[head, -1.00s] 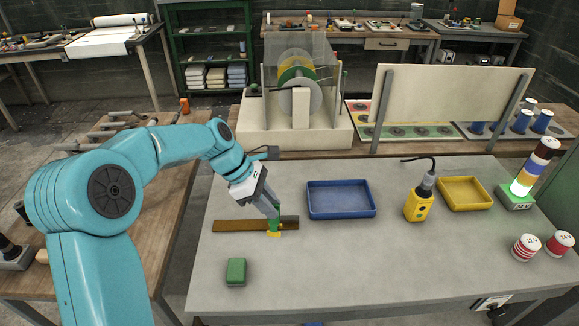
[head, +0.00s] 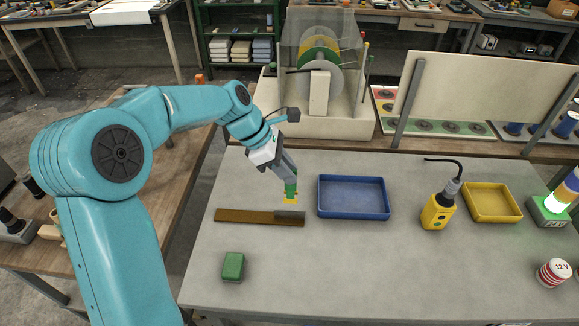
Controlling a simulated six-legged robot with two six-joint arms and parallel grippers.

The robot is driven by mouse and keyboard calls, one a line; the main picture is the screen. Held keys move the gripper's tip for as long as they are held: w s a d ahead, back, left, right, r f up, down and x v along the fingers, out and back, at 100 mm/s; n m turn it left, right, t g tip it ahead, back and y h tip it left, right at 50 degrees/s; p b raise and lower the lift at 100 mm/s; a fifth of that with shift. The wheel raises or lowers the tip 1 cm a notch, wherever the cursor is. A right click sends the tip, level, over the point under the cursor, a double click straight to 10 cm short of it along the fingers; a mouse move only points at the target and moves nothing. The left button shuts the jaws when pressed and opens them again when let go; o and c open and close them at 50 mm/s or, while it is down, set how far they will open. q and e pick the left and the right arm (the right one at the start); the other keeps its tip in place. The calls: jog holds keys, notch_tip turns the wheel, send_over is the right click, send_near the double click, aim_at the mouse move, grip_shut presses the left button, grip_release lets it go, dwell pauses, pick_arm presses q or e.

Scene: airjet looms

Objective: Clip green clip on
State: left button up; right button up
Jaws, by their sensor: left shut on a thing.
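My left gripper (head: 289,183) is shut on a small green clip (head: 290,189) with a yellow lower end. It holds the clip upright, pointing down, just above or behind the right end of a flat brown bar (head: 245,216). The bar lies on the grey table, and its right end has a darker grey section (head: 289,218). The clip looks apart from the bar, with a small gap. The fingers partly hide the clip's upper part. My right gripper is out of view.
A green block (head: 233,266) lies on the table (head: 370,270) in front of the bar. A blue tray (head: 353,211) stands right of the clip. Further right are a yellow pendant box (head: 438,211), a yellow tray (head: 491,216) and a signal lamp (head: 550,207). The front middle is clear.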

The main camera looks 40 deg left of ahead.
pick_arm(q)
jog(key=shift+s+a+r, duration=0.1)
jog(key=shift+s+r, duration=0.05)
jog(key=shift+s, duration=0.05)
notch_tip(320, 180, down, 4)
jog(key=shift+r+b, duration=0.1)
jog(key=shift+b, duration=0.5)
jog(key=shift+f, duration=0.5)
jog(key=shift+w, duration=0.1)
jog(key=shift+f+b, duration=0.2)
jog(key=shift+b, duration=0.15)
